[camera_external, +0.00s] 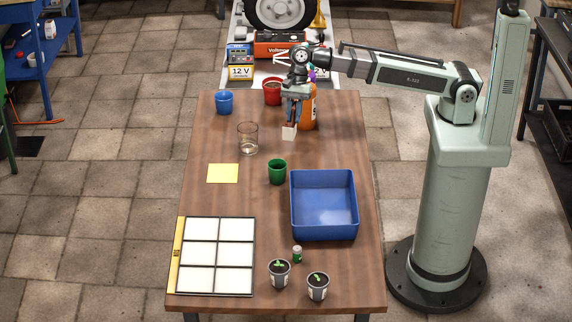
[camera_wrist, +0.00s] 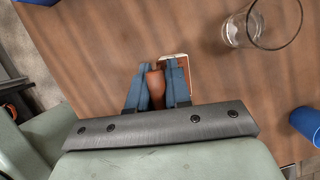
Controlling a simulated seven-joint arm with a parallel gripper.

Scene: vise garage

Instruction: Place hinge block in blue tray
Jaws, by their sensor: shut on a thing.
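My gripper (camera_external: 291,118) is over the far part of the wooden table, pointing down. It is shut on a small pale block (camera_external: 289,132), which I take to be the hinge block. The block is at the fingertips, and I cannot tell its clearance from the table. In the wrist view a pale-edged, brown-faced piece (camera_wrist: 181,66) shows at the tips of my gripper (camera_wrist: 158,72), partly hidden by the fingers. A reddish-brown part lies between them. The blue tray (camera_external: 324,233) is empty, at the table's right side, nearer the camera than my gripper and apart from it.
An orange bottle (camera_external: 309,112) stands close beside my gripper. A red pot (camera_external: 272,92), blue cup (camera_external: 224,103), clear glass (camera_external: 247,140) and green cup (camera_external: 277,172) stand around it. A panelled board (camera_external: 215,256) and two potted plants (camera_external: 279,272) are in front.

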